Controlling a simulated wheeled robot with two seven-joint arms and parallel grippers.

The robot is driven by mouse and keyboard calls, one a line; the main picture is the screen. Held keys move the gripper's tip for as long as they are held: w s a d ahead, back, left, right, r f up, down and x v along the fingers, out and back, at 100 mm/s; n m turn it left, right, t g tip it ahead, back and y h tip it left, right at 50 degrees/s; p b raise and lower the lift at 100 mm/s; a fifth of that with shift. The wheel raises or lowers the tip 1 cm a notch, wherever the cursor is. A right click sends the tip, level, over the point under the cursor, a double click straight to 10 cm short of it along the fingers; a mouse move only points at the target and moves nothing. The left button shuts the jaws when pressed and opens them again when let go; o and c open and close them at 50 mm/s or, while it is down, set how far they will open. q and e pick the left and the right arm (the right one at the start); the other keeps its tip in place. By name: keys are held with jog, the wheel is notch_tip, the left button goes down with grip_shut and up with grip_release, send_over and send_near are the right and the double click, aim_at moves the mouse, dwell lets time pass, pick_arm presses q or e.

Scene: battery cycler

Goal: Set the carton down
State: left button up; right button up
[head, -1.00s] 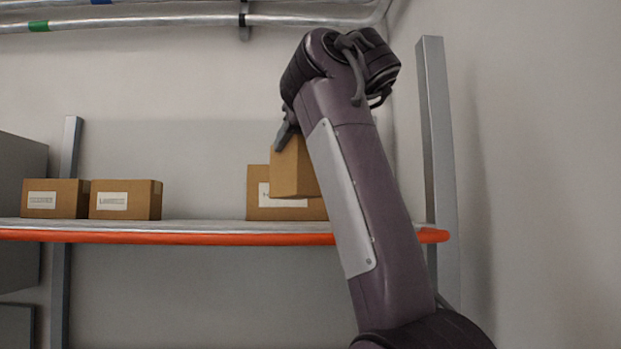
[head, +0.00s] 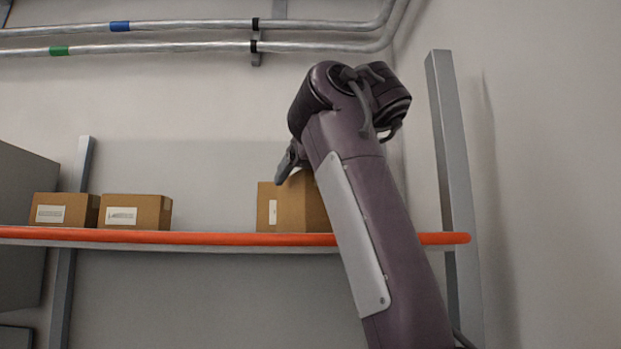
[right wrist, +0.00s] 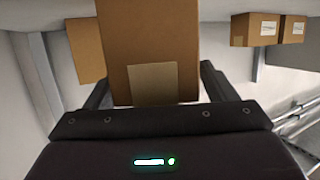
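The carton (head: 303,209) is brown and stands upright at the orange-edged shelf (head: 205,237), partly hidden behind my right forearm in the head view. Its lower edge meets the line of the shelf's front rim, so I cannot tell whether it touches the board. In the right wrist view the carton (right wrist: 150,45), with a paler patch on its near face, sits between both fingers of my right gripper (right wrist: 155,75), which appear closed on its sides. One finger of the right gripper (head: 288,163) shows at the carton's upper left in the head view. My left gripper is not in view.
A labelled carton (head: 266,207) stands just behind and left of the held one. Two more labelled cartons (head: 64,209) (head: 137,211) stand at the shelf's left, with free room between. A grey upright (head: 453,150) rises at the right; pipes (head: 190,26) run above.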

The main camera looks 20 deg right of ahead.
jog(key=shift+w+d, duration=0.1)
jog(key=shift+f, duration=0.1)
jog(key=shift+s+b, duration=0.3)
jog(key=shift+b, duration=0.2)
jog(key=b+v, duration=0.5)
jog(key=v, duration=0.6)
jog(key=shift+s+r, duration=0.15)
jog(key=shift+r, duration=0.15)
jog(key=shift+f, duration=0.1)
